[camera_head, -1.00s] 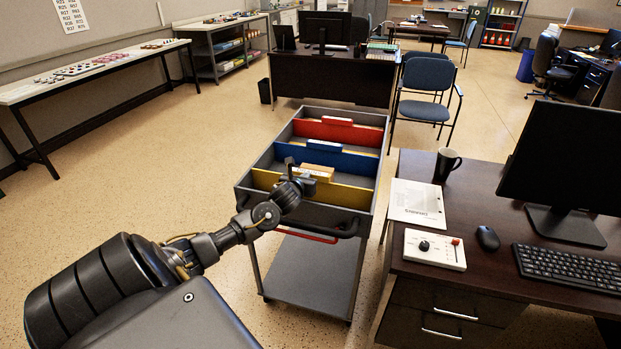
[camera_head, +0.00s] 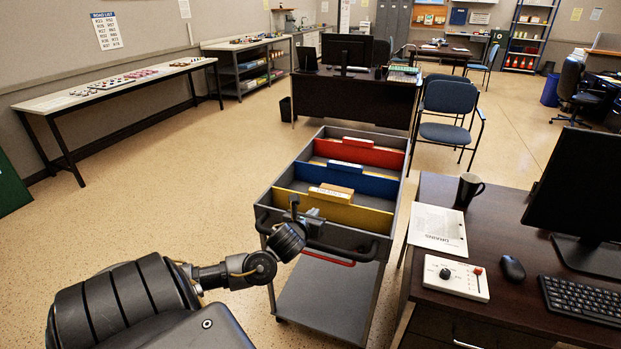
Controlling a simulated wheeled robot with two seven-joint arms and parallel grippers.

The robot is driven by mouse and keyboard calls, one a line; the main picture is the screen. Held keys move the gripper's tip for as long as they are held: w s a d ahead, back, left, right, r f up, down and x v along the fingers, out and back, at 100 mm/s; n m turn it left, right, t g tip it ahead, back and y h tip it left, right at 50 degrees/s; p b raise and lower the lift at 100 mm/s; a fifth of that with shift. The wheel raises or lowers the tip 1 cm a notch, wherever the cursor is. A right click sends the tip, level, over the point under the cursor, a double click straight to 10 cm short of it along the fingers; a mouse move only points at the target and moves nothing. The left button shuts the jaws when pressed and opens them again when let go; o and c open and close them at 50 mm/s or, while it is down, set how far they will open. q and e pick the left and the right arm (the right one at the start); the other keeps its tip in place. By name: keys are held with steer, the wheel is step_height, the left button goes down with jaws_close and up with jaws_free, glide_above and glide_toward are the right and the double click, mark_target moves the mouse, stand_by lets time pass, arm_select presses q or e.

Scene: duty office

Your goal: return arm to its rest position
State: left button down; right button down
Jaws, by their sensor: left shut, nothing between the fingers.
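My left arm comes in from the lower left. My left gripper (camera_head: 304,213) is shut and empty at the near edge of the grey file cart (camera_head: 390,195), by its black handle. In the picture it overlaps the near compartment in front of the yellow divider (camera_head: 345,214); I cannot tell its exact height above the cart. A tan block-like item (camera_head: 331,194) with a white label stands at the yellow divider, apart from the gripper as far as I can see. My right gripper is out of view.
A dark desk (camera_head: 490,226) on the right holds a paper (camera_head: 438,228), a mug (camera_head: 468,190), a control box (camera_head: 456,278), a mouse, a keyboard and a monitor. A blue chair (camera_head: 449,115) stands behind the cart. The floor left of the cart is clear.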

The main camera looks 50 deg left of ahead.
arm_select(q)
steer(key=shift+v, duration=1.1)
steer(key=shift+r, duration=0.1)
steer(key=shift+w+a, duration=0.1)
